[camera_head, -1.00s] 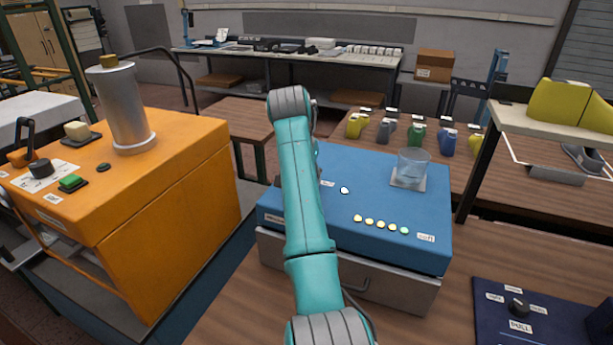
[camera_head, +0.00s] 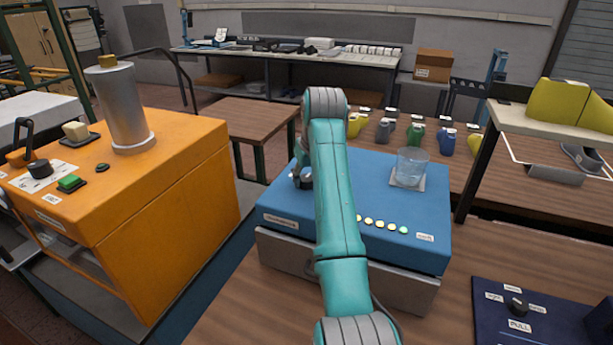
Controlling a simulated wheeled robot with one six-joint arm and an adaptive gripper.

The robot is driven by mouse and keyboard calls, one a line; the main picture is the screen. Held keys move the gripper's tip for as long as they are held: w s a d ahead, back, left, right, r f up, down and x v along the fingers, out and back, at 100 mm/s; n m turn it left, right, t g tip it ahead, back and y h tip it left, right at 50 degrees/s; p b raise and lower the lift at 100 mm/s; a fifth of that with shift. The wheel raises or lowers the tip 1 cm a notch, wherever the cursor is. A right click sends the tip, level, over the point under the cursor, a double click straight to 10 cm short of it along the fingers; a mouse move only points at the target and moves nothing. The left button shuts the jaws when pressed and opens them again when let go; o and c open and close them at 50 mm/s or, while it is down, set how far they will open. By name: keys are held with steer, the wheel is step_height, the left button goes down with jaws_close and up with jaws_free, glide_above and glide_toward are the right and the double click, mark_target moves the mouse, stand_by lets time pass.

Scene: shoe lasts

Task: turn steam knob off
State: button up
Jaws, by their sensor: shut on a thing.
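The blue machine (camera_head: 400,240) stands on the wooden table, with a row of round yellow and green lights along its front edge. My teal arm reaches over it. My gripper (camera_head: 301,168) shows only in part, left of the arm's far joint, low over the machine's left top. It is shut on a small dark round piece there, taken to be the steam knob (camera_head: 304,183), which is mostly hidden. The knob's setting cannot be read.
A clear beaker (camera_head: 411,166) stands on the machine's right top. An orange machine (camera_head: 165,190) with a metal cylinder stands left. A navy panel (camera_head: 492,325) with a black knob lies front right. Coloured shoe lasts stand behind.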

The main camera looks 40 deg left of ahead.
steer(key=n+g, duration=0.1)
steer(key=n, duration=0.3)
steer(key=shift+w+d+n+g+y, duration=0.1)
steer(key=shift+w+n+g+y, duration=0.05)
steer(key=shift+n+g+y, duration=0.2)
steer(key=n+g, duration=0.2)
steer(key=n, duration=0.2)
steer(key=shift+n, duration=0.35)
steer(key=o, duration=1.1)
steer(key=shift+o, duration=0.2)
steer(key=v, duration=1.2)
steer(key=shift+w, duration=0.1)
